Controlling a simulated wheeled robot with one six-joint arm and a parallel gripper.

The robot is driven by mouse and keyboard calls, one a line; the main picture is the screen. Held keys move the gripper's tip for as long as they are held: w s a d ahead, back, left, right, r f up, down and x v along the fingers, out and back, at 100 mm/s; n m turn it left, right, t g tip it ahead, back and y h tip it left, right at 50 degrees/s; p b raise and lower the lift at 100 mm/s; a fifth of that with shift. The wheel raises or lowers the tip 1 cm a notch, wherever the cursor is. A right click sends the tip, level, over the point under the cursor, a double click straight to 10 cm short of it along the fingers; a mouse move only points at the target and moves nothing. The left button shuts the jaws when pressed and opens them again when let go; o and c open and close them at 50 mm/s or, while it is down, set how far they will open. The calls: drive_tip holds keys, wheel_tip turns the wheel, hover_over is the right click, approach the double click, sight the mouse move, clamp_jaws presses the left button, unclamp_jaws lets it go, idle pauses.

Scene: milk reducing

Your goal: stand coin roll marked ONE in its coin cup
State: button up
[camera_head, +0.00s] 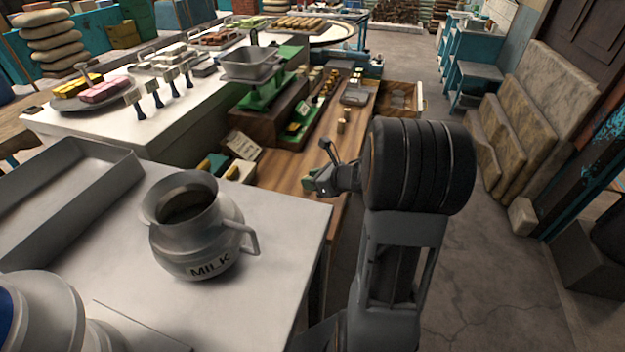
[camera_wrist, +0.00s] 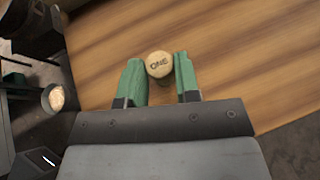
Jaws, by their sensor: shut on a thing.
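In the wrist view the coin roll marked ONE (camera_wrist: 158,66) is between the green fingers of my gripper (camera_wrist: 160,80), its round pale top with the lettering facing the camera. My gripper is shut on it, over the brown wooden counter (camera_wrist: 220,40). In the head view my gripper (camera_head: 312,182) is above the near part of the wooden counter (camera_head: 285,172), and the roll in it cannot be made out. Small coin rolls or cups (camera_head: 341,126) stand farther along the counter; I cannot tell which cup is marked ONE.
A grey milk jug (camera_head: 196,232) stands on the near white table (camera_head: 285,215), left of my arm. An open drawer (camera_head: 421,98) juts out at the far right. The floor right of my arm is clear.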

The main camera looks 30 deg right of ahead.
drive_tip(key=o, duration=1)
